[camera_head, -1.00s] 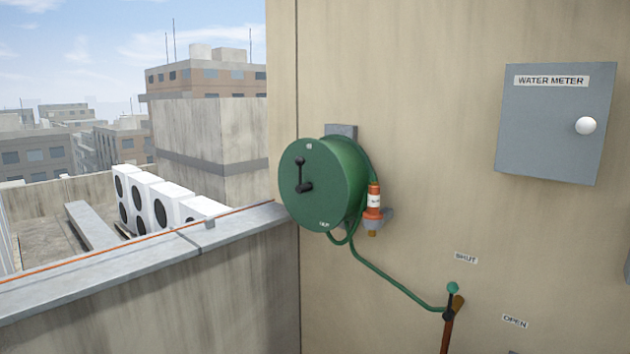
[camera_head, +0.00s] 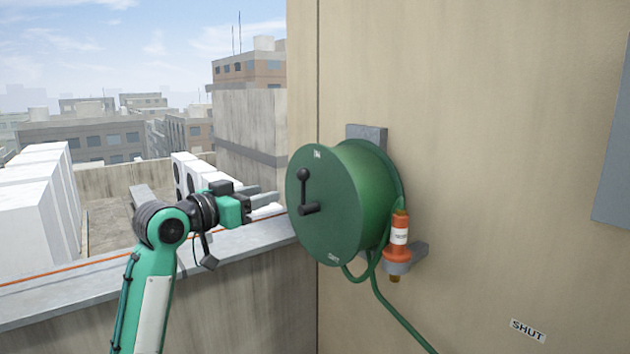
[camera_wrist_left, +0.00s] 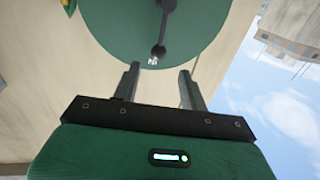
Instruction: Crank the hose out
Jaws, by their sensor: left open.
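The green hose reel (camera_head: 340,205) is mounted on the beige wall, its round face turned left. A black crank with a knob (camera_head: 304,190) is on that face, knob up, with "IN" lettering above and more lettering near the bottom. My left gripper (camera_head: 272,197) is open and empty, to the left of the reel face, apart from the crank. In the left wrist view the two fingers (camera_wrist_left: 158,85) point toward the crank (camera_wrist_left: 163,25) and reel disc (camera_wrist_left: 205,30). An orange nozzle (camera_head: 398,242) hangs in a grey holder beside the reel. My right gripper is not seen.
A green hose (camera_head: 392,312) runs down from the reel toward the lower right. A concrete parapet (camera_head: 240,245) with a grey cap stands below my left arm. White condensers (camera_head: 35,200) stand beyond it. A "SHUT" label (camera_head: 527,330) is on the wall.

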